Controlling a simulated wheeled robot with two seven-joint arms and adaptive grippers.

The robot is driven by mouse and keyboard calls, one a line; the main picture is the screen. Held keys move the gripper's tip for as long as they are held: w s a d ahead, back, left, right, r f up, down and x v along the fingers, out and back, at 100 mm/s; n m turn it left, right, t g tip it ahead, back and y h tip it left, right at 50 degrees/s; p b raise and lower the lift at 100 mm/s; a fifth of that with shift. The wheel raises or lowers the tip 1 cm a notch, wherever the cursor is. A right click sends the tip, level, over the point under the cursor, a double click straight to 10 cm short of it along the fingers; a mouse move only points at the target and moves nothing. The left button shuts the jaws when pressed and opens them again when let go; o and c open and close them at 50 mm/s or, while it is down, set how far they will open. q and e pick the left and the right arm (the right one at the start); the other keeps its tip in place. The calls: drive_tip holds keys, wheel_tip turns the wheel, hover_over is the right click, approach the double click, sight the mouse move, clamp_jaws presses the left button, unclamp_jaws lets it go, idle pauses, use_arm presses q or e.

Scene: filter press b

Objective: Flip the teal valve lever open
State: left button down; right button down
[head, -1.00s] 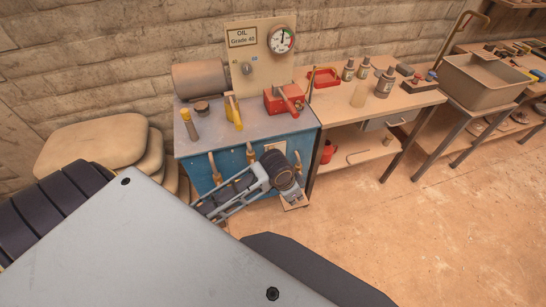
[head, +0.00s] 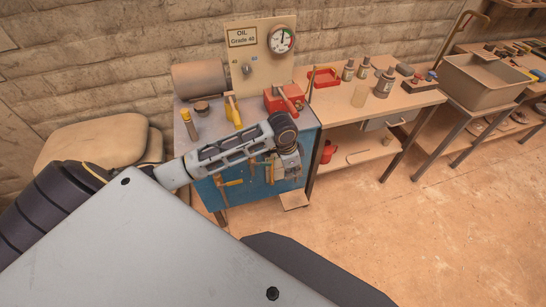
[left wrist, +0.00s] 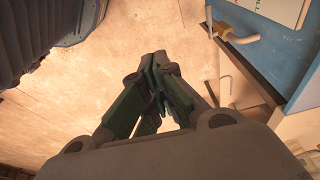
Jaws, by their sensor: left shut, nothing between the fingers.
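The blue cabinet (head: 232,195) has several brass valves along its front. A valve with a yellow handle (head: 232,183) shows at the left of this front. I cannot pick out a teal lever; my left arm covers part of the valve row. My left gripper (head: 287,165) is in front of the cabinet's right side, and its fingertips are hard to make out there. In the left wrist view the left gripper (left wrist: 157,75) is shut and empty over bare floor. A brass valve fitting (left wrist: 235,36) is at upper right, apart from the fingers. My right gripper is not seen.
On the cabinet top stand a yellow lever (head: 233,110), a yellow-capped bottle (head: 189,125) and a red box (head: 284,98). Stacked sacks (head: 92,143) lie at left. A workbench (head: 400,100) stands at right. The floor (head: 400,240) in front is clear.

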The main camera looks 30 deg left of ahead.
use_arm(q)
drive_tip(key=w+d+v, duration=0.1)
drive_tip(key=v, duration=0.5)
hover_over(262, 164)
drive_tip(key=w+d, duration=0.4)
drive_tip(key=shift+w+a+r+n+g+y, duration=0.3)
drive_tip(key=shift+a+n+g+y, duration=0.1)
drive_tip(key=shift+a, duration=0.2)
wheel_tip(262, 164, down, 14)
drive_tip(key=shift+s+r+p, duration=0.15)
drive_tip(key=shift+p, duration=0.3)
